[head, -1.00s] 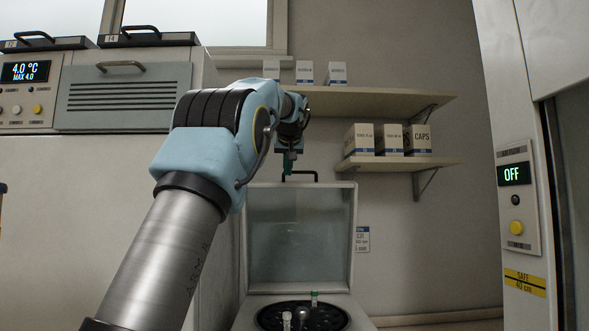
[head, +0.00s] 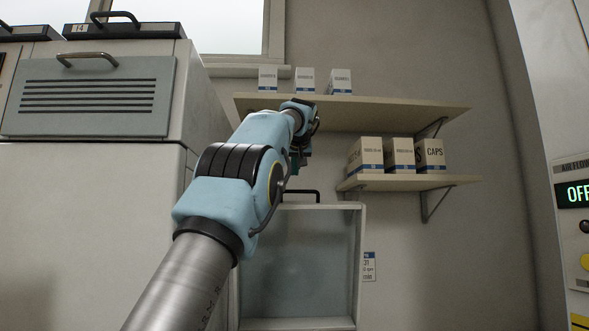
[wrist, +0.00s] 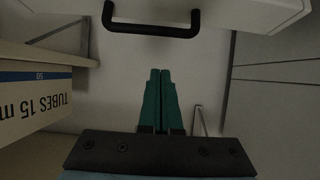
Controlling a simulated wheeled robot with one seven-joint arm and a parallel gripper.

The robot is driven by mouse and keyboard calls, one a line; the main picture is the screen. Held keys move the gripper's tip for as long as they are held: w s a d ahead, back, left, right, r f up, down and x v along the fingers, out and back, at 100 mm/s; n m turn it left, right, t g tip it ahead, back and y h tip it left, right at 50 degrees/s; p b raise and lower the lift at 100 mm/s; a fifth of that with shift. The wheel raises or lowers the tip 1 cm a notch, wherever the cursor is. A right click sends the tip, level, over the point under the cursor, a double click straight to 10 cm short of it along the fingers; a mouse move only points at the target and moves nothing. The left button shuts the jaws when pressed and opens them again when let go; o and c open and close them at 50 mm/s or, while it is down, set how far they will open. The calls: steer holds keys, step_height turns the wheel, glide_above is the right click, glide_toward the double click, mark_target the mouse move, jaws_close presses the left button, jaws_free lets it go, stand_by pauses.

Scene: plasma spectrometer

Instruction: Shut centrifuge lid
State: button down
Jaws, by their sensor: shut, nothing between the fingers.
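The centrifuge lid (head: 300,262) stands open and upright in the head view, a pale frame with a grey translucent panel. Its black handle (head: 303,193) is on the top edge and also shows at the top of the wrist view (wrist: 151,30). My gripper (wrist: 160,72) has its green fingers shut together with nothing between them. In the wrist view the fingertips point toward the handle, with a visible gap to it. In the head view my gripper (head: 295,165) is partly hidden by my arm, near and above the handle. The centrifuge bowl is out of view.
An upper shelf (head: 400,111) with several boxes and a lower shelf (head: 440,181) with boxes (head: 398,155) are on the wall right of my arm. A box of tubes (wrist: 35,95) is close at the left in the wrist view. A cabinet (head: 85,200) stands at left.

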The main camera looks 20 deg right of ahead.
mark_target(295, 191)
steer(key=p+x, duration=0.2)
steer(key=x, duration=0.4)
steer(key=shift+w+p, duration=0.3)
steer(key=shift+p, duration=0.1)
steer(key=shift+w+d+f, duration=0.1)
steer(key=shift+w+f, duration=0.1)
steer(key=shift+f, duration=0.05)
steer(key=shift+s+f, duration=0.15)
steer(key=shift+s, duration=0.5)
steer(key=shift+s+f+b, duration=0.1)
steer(key=shift+f+b, duration=0.1)
steer(key=shift+b, duration=0.1)
steer(key=shift+s+a+f+b, duration=0.15)
steer(key=shift+s+a+f, duration=0.1)
steer(key=shift+s, duration=0.3)
steer(key=shift+s+a+f+b, duration=0.15)
steer(key=shift+s+f, duration=0.1)
steer(key=shift+s, duration=0.25)
steer(key=shift+s+f, duration=0.1)
